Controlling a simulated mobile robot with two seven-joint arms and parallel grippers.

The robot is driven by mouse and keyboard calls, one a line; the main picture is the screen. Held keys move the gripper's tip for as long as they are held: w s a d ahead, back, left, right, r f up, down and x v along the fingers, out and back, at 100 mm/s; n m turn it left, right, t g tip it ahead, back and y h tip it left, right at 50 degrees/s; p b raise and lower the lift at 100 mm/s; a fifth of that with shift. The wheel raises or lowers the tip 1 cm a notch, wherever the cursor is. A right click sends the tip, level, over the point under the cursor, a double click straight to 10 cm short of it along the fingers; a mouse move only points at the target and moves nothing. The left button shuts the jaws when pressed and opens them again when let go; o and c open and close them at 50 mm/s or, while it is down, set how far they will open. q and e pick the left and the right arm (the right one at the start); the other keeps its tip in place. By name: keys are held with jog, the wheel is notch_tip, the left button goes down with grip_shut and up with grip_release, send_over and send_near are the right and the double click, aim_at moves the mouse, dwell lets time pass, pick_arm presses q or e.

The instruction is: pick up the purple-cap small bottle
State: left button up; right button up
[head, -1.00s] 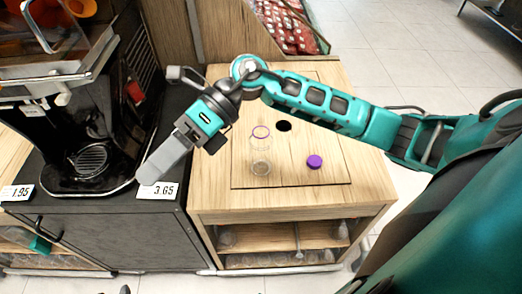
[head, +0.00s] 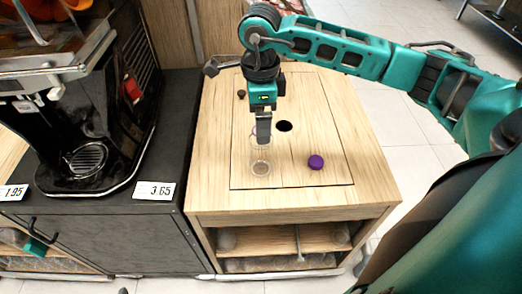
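A small clear bottle (head: 261,168) stands on the wooden cabinet top. A bit of its purple rim shows beside my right gripper, which hides much of the upper part. A separate purple cap (head: 316,162) lies on the wood to the right of the bottle. My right gripper (head: 263,142) points down at the bottle, in line with its upper part. The fingers are seen edge-on, so I cannot tell whether they are open, or whether they touch the bottle.
The wood in front of the bottle is clear.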

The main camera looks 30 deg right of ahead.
aim_at(261, 149)
notch_tip(261, 149, down, 6)
jog(key=shift+s+a+r, duration=0.1)
jog(key=shift+s+r, duration=0.05)
jog(key=shift+c, duration=0.2)
jog(key=c, duration=1.4)
